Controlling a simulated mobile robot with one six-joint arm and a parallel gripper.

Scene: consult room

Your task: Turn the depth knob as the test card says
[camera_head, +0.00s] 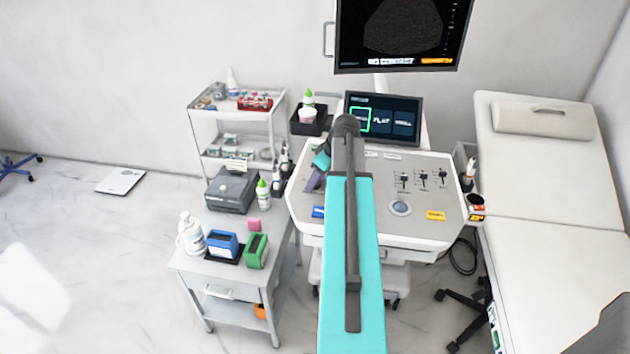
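The ultrasound console (425,190) stands at the centre, with a grey panel, a trackball (400,208) and several sliders (423,178) on its right half. My arm crosses the panel and hides its middle.
A touch screen (402,119) with one tile outlined green stands behind the panel, below a monitor (402,30) reading "NO CONTACT". A trolley (207,262) with bottles and boxes stands left. An exam couch (550,165) is close on the right.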

